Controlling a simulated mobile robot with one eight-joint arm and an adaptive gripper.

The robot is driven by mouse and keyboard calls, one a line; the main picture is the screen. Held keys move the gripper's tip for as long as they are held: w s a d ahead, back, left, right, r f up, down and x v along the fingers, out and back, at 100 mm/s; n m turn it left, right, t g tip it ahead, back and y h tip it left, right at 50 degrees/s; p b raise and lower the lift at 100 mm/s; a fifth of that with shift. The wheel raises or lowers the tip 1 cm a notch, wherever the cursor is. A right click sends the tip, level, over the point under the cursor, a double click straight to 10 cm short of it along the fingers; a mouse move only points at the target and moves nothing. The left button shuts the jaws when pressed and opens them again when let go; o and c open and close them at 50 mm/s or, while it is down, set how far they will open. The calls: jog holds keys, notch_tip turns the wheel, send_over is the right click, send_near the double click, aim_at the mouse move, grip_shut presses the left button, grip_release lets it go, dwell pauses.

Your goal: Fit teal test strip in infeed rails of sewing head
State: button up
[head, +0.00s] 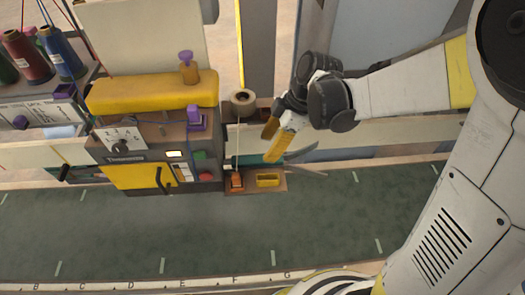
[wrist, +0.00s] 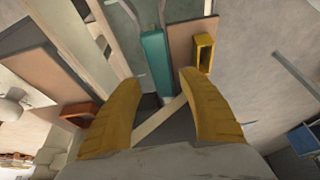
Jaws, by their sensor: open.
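The teal test strip (wrist: 155,62) shows in the wrist view as a long narrow piece beyond and between my fingertips. In the head view a teal piece (head: 246,160) shows just right of the sewing head (head: 150,135), partly behind my gripper. My gripper (head: 272,143) has its yellow fingers spread. In the wrist view the open fingers (wrist: 160,80) have nothing clearly between them, and I cannot tell if they touch the strip. Thin grey rails (wrist: 161,14) lie near the strip's far end. I cannot tell whether the strip sits within them.
A brown board carries a yellow open box (head: 268,180) and an orange piece (head: 236,181) close below my gripper. A spool (head: 243,101) stands beside the sewing head. Thread cones (head: 58,52) stand at far left. The green floor (head: 220,230) in front is clear.

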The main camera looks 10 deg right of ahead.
jog(key=s+d+r+m+t+h, duration=0.2)
jog(key=s+d+r+m, duration=0.3)
jog(key=m, duration=0.3)
jog(key=s+d+r+m+t+h+p, duration=0.1)
jog(key=s+d+r+m+t+h, duration=0.1)
jog(key=s+d+r+m+t, duration=0.3)
jog(key=shift+s+d+r+m+h, duration=0.35)
jog(key=shift+d+r+m, duration=0.35)
jog(key=shift+r+m, duration=1.3)
jog(key=shift+f+m, duration=0.3)
jog(key=shift+f, duration=0.1)
